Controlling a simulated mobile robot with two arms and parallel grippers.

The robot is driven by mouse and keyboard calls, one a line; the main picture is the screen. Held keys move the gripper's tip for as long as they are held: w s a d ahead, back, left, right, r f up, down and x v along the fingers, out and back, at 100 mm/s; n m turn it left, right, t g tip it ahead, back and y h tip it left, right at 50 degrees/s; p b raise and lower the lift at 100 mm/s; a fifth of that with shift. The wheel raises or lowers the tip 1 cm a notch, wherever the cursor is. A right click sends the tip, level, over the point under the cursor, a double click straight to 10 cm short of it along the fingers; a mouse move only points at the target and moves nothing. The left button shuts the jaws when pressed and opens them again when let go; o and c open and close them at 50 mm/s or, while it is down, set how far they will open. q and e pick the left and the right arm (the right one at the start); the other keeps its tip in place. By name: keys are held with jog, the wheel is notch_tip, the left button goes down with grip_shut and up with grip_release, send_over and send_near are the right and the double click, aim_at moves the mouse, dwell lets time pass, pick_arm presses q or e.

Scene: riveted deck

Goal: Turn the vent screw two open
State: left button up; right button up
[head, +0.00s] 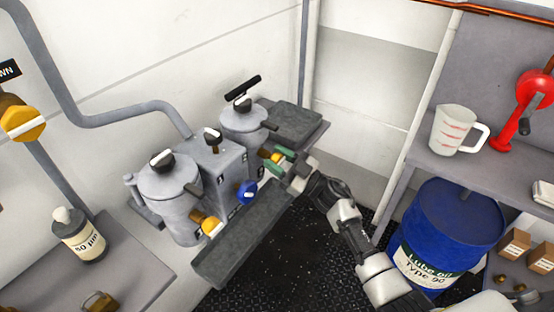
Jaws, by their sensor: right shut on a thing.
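A grey twin-housing filter unit (222,165) stands against the wall. The left housing (170,190) has a black knob with a white mark (162,160) on its lid. The right housing (243,122) has a black knob (242,104) and a long black bar handle (243,88) on top. I cannot read which part is labelled as vent screw two. My right gripper (279,162), with green fingertips, is shut on the yellow knob (275,157) low at the front of the right housing. The fingers partly hide this knob. My left gripper is not in view.
Another yellow knob (211,227), a blue knob (247,191) and a black-and-white selector (212,137) are on the unit. A grey tray (240,245) runs along its front. A blue oil drum (447,230) and a shelf with a measuring jug (457,130) stand right.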

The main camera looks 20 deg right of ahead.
jog(key=n+g, duration=0.1)
jog(key=n, duration=0.2)
jog(key=n+g+y+b, duration=0.1)
jog(key=n, duration=0.2)
jog(key=shift+f+g, duration=0.1)
jog(key=shift+g, duration=0.3)
jog(key=n+g+b, duration=0.1)
jog(key=n+g, duration=0.1)
jog(key=n, duration=0.3)
jog(key=shift+n, duration=0.3)
jog(key=n+g, duration=0.1)
jog(key=n, duration=0.2)
jog(key=shift+n, duration=0.3)
jog(key=n+g+h, duration=0.1)
jog(key=n, duration=0.2)
jog(key=shift+f+n+h+p, duration=0.1)
jog(key=shift+n+h+p, duration=0.2)
jog(key=shift+n+h, duration=0.1)
jog(key=shift+s, duration=0.1)
jog(key=o, duration=0.9)
